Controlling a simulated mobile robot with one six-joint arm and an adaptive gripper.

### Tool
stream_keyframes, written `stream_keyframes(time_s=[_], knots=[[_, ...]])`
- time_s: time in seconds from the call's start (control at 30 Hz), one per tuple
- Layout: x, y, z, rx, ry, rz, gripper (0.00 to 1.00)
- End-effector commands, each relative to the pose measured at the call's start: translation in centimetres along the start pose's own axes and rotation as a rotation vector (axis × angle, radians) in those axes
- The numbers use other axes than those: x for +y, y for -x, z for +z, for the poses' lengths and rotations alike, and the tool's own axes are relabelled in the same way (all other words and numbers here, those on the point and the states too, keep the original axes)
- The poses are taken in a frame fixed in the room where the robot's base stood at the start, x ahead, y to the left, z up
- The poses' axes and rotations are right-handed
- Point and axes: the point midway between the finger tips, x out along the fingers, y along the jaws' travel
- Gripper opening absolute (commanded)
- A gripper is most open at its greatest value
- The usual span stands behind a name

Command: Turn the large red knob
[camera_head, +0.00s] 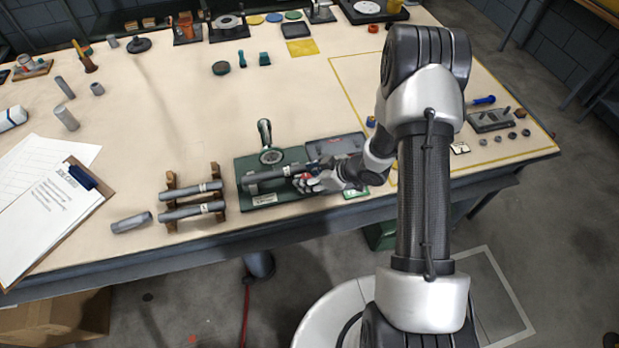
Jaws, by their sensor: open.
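A green-based fixture (243,165) stands near the front edge of the table. It carries a dark grey cylinder (262,175) lying along it and an upright handle with a round end (265,128). A small red part (303,176) shows at the right end of the cylinder, right at my gripper; it may be the large red knob, mostly hidden by the gripper. My gripper (302,183) is open, its fingers around or beside this red part; I cannot tell whether they touch it.
A grey tray (335,147) lies behind my gripper. Wooden racks (170,186) with grey cylinders stand left of the fixture, with a loose cylinder (131,222) beside them. A clipboard (50,215) lies far left. The table's middle is mostly clear.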

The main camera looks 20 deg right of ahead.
Motion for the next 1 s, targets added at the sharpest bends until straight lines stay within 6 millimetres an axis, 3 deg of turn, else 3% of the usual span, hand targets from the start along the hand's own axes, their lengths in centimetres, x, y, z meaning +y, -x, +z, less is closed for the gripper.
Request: stream_keyframes(time_s=[0.27, 0.9, 1.0], knots=[[0.01, -0.12, 0.00, 0.000, -0.001, 0.000, 0.51], [0.00, -0.10, 0.01, 0.000, -0.001, 0.000, 0.08], [-0.01, -0.10, 0.01, 0.000, -0.002, 0.001, 0.07]])
